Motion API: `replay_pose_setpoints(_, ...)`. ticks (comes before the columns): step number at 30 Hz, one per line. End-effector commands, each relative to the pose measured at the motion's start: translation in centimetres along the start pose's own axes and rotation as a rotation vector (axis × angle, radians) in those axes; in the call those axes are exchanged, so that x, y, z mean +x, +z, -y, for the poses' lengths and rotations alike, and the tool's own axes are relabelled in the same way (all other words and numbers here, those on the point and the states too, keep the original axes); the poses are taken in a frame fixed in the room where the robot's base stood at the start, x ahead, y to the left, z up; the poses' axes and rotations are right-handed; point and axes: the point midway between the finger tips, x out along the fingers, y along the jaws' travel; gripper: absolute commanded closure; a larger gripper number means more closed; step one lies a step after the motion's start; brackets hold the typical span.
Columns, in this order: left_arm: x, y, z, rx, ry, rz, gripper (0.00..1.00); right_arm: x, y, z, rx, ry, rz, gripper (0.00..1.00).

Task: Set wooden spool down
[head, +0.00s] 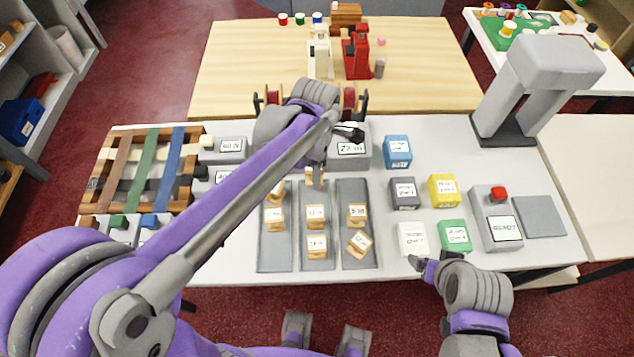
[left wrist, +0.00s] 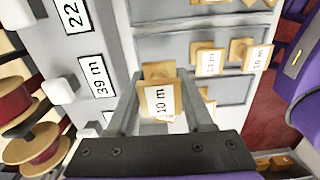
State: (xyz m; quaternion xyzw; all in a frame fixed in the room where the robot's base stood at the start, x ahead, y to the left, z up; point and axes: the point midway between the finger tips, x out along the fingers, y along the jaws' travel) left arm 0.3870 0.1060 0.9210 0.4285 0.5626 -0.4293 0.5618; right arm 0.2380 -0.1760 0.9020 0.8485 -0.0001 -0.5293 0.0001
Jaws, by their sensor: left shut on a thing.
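My left gripper (head: 314,180) is shut on a wooden spool (left wrist: 160,97), whose label reads 10 m in the left wrist view. A finger (left wrist: 126,108) stands on each side of it. In the head view, my arm partly hides the gripper, over the far end of the middle grey tray (head: 317,264). I cannot tell whether the spool touches the tray. Other labelled wooden spools stand in the left tray (head: 273,250), the middle tray and the right tray (head: 358,190). My right gripper (head: 424,266) is empty near the counter's front edge; its opening is unclear.
A grey measuring device (head: 350,148) with red reels stands behind the trays. Blue (head: 397,151), yellow (head: 443,190), grey, white and green blocks stand to the right. A grey box with a red button (head: 498,194) stands beyond them. A ribbon rack (head: 120,180) is at left.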

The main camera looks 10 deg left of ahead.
Motion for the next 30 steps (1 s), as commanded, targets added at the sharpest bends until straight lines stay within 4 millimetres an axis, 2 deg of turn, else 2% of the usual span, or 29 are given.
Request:
replay_pose_setpoints(3, 2.5, 0.0, 0.0, 0.0, 0.0, 0.0, 1.0, 0.3, 0.2, 0.0, 0.0, 0.0, 0.002, 0.13)
replay_pose_setpoints(16, 7.7, 0.0, 0.0, 0.0, 0.0, 0.0, 1.0, 0.7, 0.6, 0.0, 0.0, 0.0, 0.004, 0.13)
replay_pose_setpoints(29, 8.5, 0.0, 0.0, 0.0, -0.001, 0.0, 1.0, 1.0, 0.8, 0.0, 0.0, 0.0, 0.005, 0.13)
replay_pose_setpoints(30, 8.5, 0.0, 0.0, 0.0, 0.0, 0.0, 0.45, 1.0, 0.8, 0.0, 0.0, 0.0, 0.005, 0.13)
